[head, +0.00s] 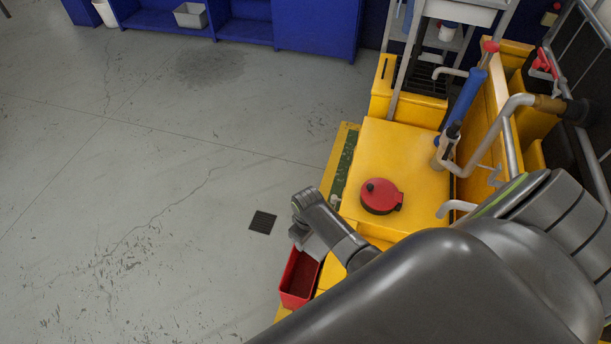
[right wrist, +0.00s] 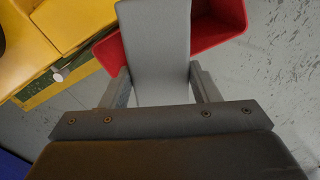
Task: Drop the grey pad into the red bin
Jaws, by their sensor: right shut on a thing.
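The grey pad (right wrist: 155,45) is a flat, light grey slab held between the two fingers of my right gripper (right wrist: 160,85). In the right wrist view it reaches out past the fingertips and covers the middle of the red bin (right wrist: 222,22). The red bin also shows in the head view (head: 300,276), an open box beside the yellow machine, with its far end hidden under my right wrist and hand. The pad is above the bin; the height gap cannot be told. My left gripper is not in view.
A yellow machine top (head: 400,160) with a round red lid (head: 381,196) stands right of the bin. Pipes and a blue cylinder (head: 464,97) rise behind it. A dark square grate (head: 262,222) lies on the floor.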

